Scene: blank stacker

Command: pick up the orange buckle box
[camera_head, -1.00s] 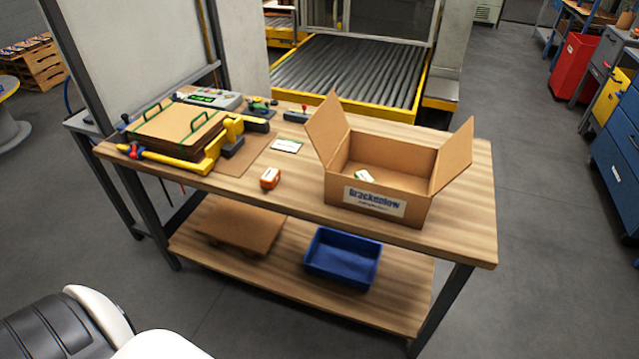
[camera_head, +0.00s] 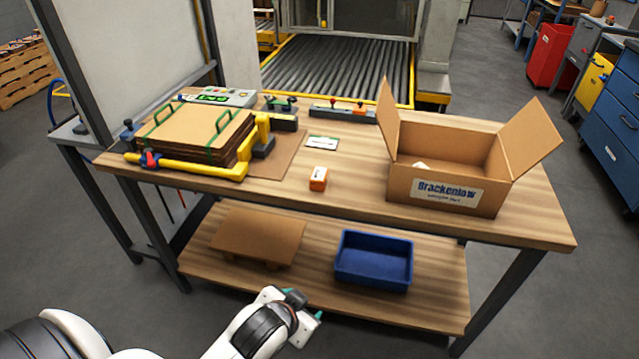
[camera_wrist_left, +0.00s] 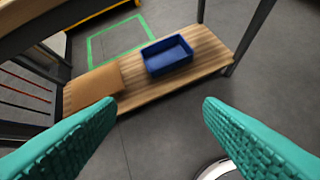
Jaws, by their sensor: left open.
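The orange buckle box (camera_head: 318,179) is small, with a white top, and stands on the wooden table (camera_head: 345,205) near its front edge, left of the open carton. My left gripper (camera_head: 304,304) is in front of the table, lower than the tabletop and apart from the box. In the left wrist view its two teal fingers (camera_wrist_left: 160,125) are spread wide with nothing between them. That view looks at the lower shelf, and the orange box does not show in it. My right gripper is not in either view.
An open cardboard carton (camera_head: 440,190) stands right of the box. A stack of brown boards (camera_head: 190,130) in a yellow clamp frame is at the left. A white card (camera_head: 322,143) lies behind the box. A blue bin (camera_head: 373,260) sits on the lower shelf (camera_head: 320,285).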

